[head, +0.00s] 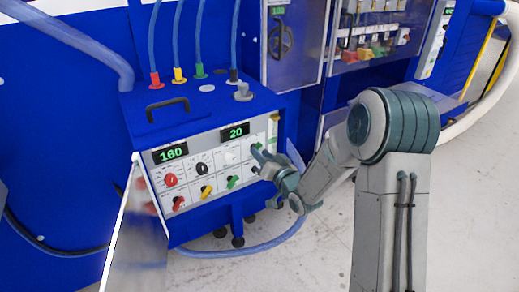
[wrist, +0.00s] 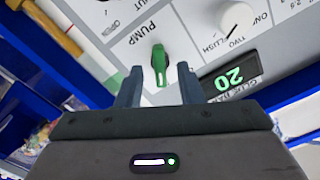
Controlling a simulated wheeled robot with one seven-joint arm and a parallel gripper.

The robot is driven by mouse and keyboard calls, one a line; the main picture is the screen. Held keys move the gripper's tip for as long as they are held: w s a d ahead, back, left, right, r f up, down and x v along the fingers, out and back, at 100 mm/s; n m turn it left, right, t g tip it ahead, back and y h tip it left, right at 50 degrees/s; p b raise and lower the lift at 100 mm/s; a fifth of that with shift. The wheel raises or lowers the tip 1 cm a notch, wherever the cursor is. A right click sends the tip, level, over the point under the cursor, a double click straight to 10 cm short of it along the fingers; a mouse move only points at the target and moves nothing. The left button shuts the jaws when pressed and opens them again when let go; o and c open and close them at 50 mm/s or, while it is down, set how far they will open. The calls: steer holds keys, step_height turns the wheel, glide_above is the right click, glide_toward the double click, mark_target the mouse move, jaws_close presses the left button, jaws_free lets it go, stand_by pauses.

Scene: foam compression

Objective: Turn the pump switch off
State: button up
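The pump switch (wrist: 159,62) is a green lever-shaped knob on the white panel, beside the printed word PUMP. It also shows in the head view as a small green spot (head: 257,146) at the panel's upper right, partly hidden by my gripper. My gripper (wrist: 158,76) is open, with one dark finger on each side of the switch in the wrist view and a gap visible on both sides. In the head view my gripper (head: 261,157) is right at the panel face. I cannot tell how deep the fingertips reach along the switch.
A white knob (wrist: 236,18) and a display reading 20 (wrist: 232,79) sit near the switch. The control panel (head: 219,188) carries other red, black, yellow and green knobs. Hoses rise from the blue box top (head: 205,115). Open floor (head: 320,250) lies in front.

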steer(key=shift+x, duration=0.95)
jaws_close()
